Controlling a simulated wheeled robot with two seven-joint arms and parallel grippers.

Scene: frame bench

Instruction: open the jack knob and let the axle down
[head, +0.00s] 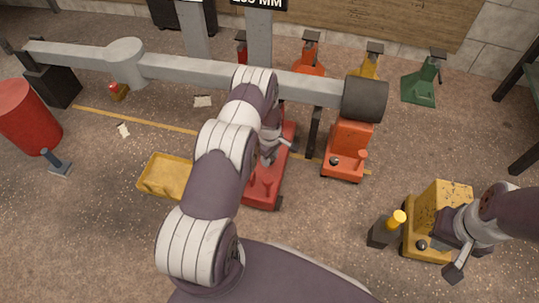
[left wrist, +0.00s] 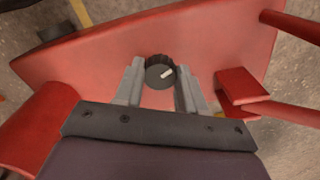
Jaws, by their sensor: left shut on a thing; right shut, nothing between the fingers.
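The grey axle (head: 215,72) runs across the back, with a round housing (head: 127,62) at left and a dark drum (head: 364,99) at its right end. A long red jack (head: 265,188) lies beneath it, partly hidden by my left arm. My left gripper (head: 272,148) is down at this jack. In the left wrist view, the black jack knob (left wrist: 160,72) with a white mark sits between the fingertips, and the gripper is shut on it. My right gripper (head: 456,262) is shut and empty, beside a yellow jack (head: 436,212).
An orange-red jack (head: 346,150) stands under the drum. Orange (head: 309,58) and green (head: 420,85) stands are behind the axle. A yellow tray (head: 165,177), a red barrel (head: 27,115) and a yellow-topped post (head: 385,230) stand around. Floor is clear front left.

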